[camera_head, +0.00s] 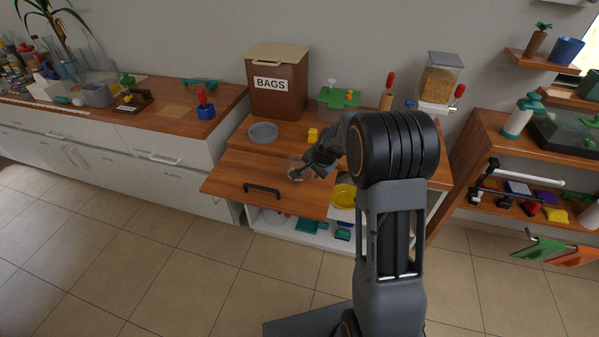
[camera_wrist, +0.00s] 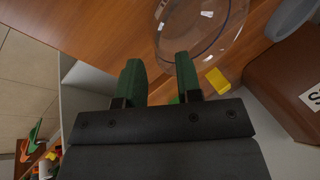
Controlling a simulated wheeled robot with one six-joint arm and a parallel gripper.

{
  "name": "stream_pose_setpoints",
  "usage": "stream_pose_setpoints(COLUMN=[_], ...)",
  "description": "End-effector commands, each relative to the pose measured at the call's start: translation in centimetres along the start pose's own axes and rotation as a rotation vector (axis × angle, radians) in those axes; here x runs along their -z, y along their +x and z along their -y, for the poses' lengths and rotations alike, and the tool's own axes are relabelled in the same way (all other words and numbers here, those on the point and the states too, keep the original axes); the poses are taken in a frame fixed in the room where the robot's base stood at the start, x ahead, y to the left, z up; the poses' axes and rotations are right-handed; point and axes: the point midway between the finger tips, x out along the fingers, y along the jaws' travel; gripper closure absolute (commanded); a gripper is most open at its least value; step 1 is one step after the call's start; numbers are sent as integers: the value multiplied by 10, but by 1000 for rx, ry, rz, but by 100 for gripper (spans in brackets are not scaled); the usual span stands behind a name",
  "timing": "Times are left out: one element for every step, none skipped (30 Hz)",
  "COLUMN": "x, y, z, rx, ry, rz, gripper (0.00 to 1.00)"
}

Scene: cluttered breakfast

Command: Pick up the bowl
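A clear glass bowl (camera_wrist: 205,28) is partly in view at the top of the wrist view. In the head view the bowl (camera_head: 294,170) stands on the wooden surface beside my gripper (camera_head: 310,165). In the wrist view my gripper (camera_wrist: 158,62) has its two green fingers apart with nothing held between them. The right finger overlaps the bowl's near side, and the left finger lies just outside its left edge. I cannot tell whether either finger touches the glass. My arm hides some of the counter behind it.
A grey dish (camera_head: 263,132) and a small yellow block (camera_head: 313,135) sit behind the bowl. A brown BAGS box (camera_head: 277,85) stands at the back. A yellow bowl (camera_head: 343,195) is lower right, beside my arm. The wooden surface (camera_head: 235,180) left of the bowl is clear.

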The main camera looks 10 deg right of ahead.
Motion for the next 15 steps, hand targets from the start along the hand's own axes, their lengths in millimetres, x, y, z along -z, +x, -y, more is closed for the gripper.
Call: stream_pose_setpoints(x=[0, -1, -1, -2, -2, -3, -4, -4, -4, -4, -4, -4, -4, -4, -4], y=[3, 5, 10, 13, 18, 24, 28, 32, 37, 41, 44, 47, 49, 50, 52], z=[0, 0, 0, 0, 0, 0, 1, 1, 1, 1, 1, 1, 1, 1, 1], rx=[0, -1, -1, -1, -2, -3, -2, -3, -2, -1, -2, -1, -1, -1, -1], ry=[0, 0, 0, 0, 0, -1, -1, -1, -1, 0, 0, 0, -1, -1, -1], rz=[1, 1, 1, 2, 2, 3, 2, 2, 2, 2, 2, 2, 1, 1, 0], gripper=[68, 68, 68, 68, 68, 68, 68, 68, 68, 68, 68, 68, 68, 68, 68])
